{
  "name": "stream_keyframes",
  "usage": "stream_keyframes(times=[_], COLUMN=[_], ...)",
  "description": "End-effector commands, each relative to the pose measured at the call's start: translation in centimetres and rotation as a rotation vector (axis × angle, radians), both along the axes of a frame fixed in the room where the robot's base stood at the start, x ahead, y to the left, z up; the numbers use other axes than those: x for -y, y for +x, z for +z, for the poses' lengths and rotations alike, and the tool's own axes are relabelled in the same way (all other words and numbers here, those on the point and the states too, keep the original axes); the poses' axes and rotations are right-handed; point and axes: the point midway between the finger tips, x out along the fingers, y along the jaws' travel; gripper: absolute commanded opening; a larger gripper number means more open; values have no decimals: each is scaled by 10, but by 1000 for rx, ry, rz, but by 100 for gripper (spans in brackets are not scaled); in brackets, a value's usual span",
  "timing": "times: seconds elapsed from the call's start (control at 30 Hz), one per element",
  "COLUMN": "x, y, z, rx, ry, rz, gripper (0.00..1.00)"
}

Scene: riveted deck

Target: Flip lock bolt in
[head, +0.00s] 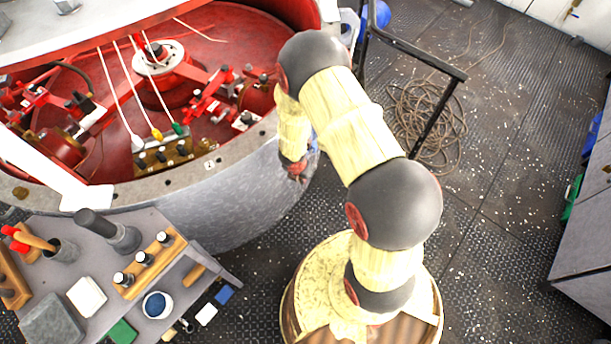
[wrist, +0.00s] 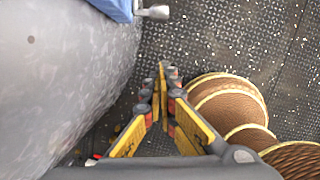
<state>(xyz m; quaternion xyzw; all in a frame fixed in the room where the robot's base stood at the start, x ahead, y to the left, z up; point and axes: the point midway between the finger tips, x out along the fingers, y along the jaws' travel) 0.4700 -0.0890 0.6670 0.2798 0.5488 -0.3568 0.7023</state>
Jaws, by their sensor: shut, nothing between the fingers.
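A blue part (wrist: 112,8) with a short grey pin or knob (wrist: 153,12) sticking out to the right sits on the grey drum's outer wall at the top of the wrist view. It may be the lock bolt; I cannot be sure. A bit of blue (head: 312,142) also shows behind my arm in the head view. My gripper (wrist: 166,70) points down, its fingers meeting at the tips with nothing between them. It is apart from the pin, below it in the wrist picture. In the head view my gripper (head: 296,172) hangs beside the drum wall, partly hidden by my arm.
The large round drum (head: 235,195) has a red interior with several mechanisms. A workbench (head: 185,228) with tools and jars stands at lower left. A black rail (head: 420,60) and coiled rope (head: 425,120) lie beyond my arm. The deck at right is mostly clear.

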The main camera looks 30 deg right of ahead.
Motion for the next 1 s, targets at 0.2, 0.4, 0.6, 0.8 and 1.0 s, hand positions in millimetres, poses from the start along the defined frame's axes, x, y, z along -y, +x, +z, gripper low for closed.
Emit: stream_keyframes(times=[0.2,0.4,0.6,0.8,1.0], x=[0,2,7,15,21], y=[0,0,4,9,14], z=[0,-6,-37,-73,-103], rx=[0,-1,-1,-1,-1], ry=[-1,-2,-2,-2,-2], rz=[0,-3,-4,-5,-5], gripper=[0,0,0,0,0])
